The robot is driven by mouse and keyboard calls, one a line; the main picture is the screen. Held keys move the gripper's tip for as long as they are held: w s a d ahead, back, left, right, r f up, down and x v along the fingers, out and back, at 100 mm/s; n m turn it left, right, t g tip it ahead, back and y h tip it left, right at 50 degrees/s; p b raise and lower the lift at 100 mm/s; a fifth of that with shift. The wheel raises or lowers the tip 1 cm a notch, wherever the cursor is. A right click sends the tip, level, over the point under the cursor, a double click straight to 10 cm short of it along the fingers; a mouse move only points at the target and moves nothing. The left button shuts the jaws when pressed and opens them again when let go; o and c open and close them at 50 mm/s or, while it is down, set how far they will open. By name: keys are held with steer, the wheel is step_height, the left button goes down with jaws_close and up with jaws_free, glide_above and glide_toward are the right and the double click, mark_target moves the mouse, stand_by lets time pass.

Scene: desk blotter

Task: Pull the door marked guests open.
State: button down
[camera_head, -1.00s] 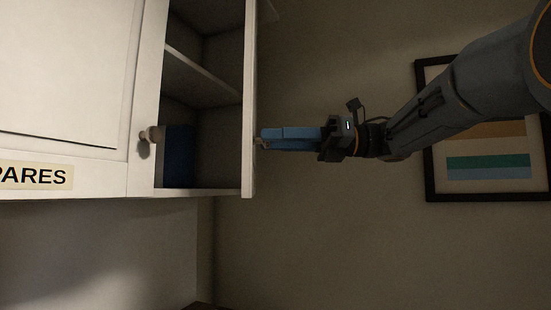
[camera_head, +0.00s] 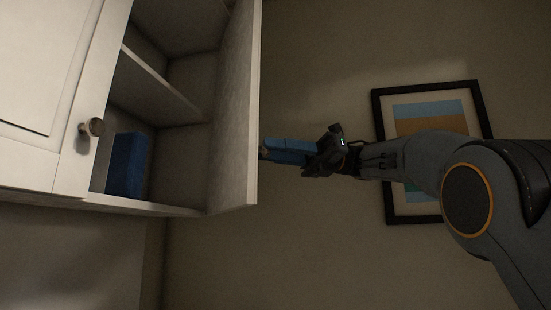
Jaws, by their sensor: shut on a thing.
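A white cabinet door (camera_head: 236,110) stands swung out from the right side of the wall cabinet, seen nearly edge-on with its inner face toward me. Its outer face and any label on it are hidden, so I cannot read whether it says guests. My gripper (camera_head: 264,149), with blue fingers, is at the outer side of this door near its free edge. It is shut on the door's knob, which is mostly hidden behind the door's edge and the fingers.
The left cabinet door (camera_head: 45,90) is closed and has a round knob (camera_head: 94,127). Inside the open cabinet are a shelf (camera_head: 155,85) and a blue box (camera_head: 127,165). A framed picture (camera_head: 379,130) hangs on the wall behind my arm. The space below the cabinet is clear.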

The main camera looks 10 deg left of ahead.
steer(key=shift+r, duration=0.1)
stand_by(0.3)
steer(key=c, duration=1.4)
jaws_free()
steer(key=shift+c, duration=0.2)
steer(key=shift+w, duration=0.1)
steer(key=shift+w+d, duration=0.1)
steer(key=b+v, duration=0.2)
steer(key=v, duration=0.5)
steer(key=shift+d+b, duration=0.3)
steer(key=shift+b, duration=0.05)
steer(key=shift+w, duration=0.1)
